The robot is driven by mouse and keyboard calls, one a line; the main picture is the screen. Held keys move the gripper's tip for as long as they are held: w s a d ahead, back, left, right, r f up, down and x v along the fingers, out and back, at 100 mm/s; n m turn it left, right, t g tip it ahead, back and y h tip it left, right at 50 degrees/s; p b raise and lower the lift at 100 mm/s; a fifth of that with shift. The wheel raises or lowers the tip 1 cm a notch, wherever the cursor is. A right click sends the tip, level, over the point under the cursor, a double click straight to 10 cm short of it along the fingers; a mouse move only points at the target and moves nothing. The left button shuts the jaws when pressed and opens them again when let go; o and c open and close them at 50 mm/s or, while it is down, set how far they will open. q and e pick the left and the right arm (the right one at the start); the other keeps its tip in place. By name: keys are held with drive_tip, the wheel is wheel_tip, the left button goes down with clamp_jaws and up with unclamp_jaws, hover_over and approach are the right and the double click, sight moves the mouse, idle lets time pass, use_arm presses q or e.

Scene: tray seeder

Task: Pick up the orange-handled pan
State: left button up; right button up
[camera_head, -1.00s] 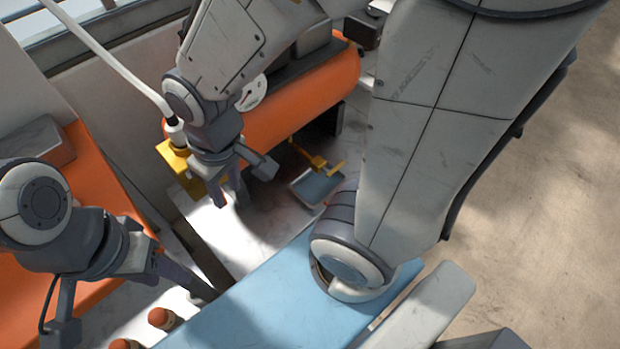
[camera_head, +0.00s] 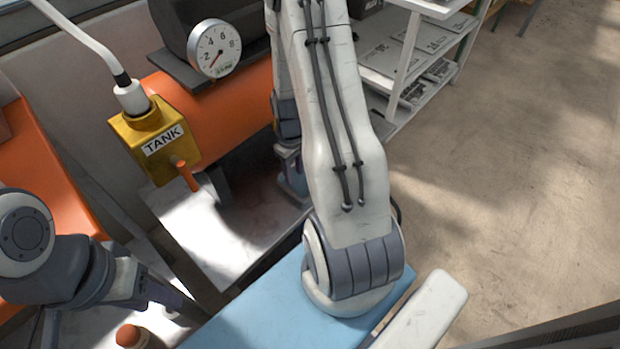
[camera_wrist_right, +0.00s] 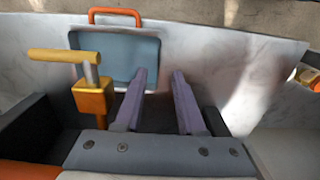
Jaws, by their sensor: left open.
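The orange-handled pan (camera_wrist_right: 115,58) is a shallow grey-blue square tray lying on the pale surface in the right wrist view. Its orange loop handle (camera_wrist_right: 115,14) stands at its far edge. My right gripper (camera_wrist_right: 165,75) is open, with nothing between its fingers. Its left finger overlaps the pan's near right part in that view; I cannot tell whether they touch. The handle is beyond the fingertips and to the left. My left gripper (camera_head: 180,300) is open and empty at lower left, far from the pan.
A yellow tap with a T-bar (camera_wrist_right: 92,98) stands close left of my right fingers, by the pan. A yellow TANK box (camera_head: 155,140) with an orange lever, an orange tank (camera_head: 225,112) and a gauge (camera_head: 215,48) are behind. A blue panel (camera_head: 265,310) lies in front.

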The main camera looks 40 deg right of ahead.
sight(294, 193)
wheel_tip(294, 193, down, 6)
drive_tip(key=shift+r+b, duration=0.25)
drive_tip(key=shift+b, duration=0.6)
drive_tip(key=f+b, duration=0.1)
drive_tip(key=f, duration=0.1)
drive_tip(key=f+b, duration=0.1)
drive_tip(key=f, duration=0.2)
drive_tip(key=shift+w+a+f, duration=0.1)
drive_tip(key=shift+w, duration=0.1)
clamp_jaws()
idle(0.5)
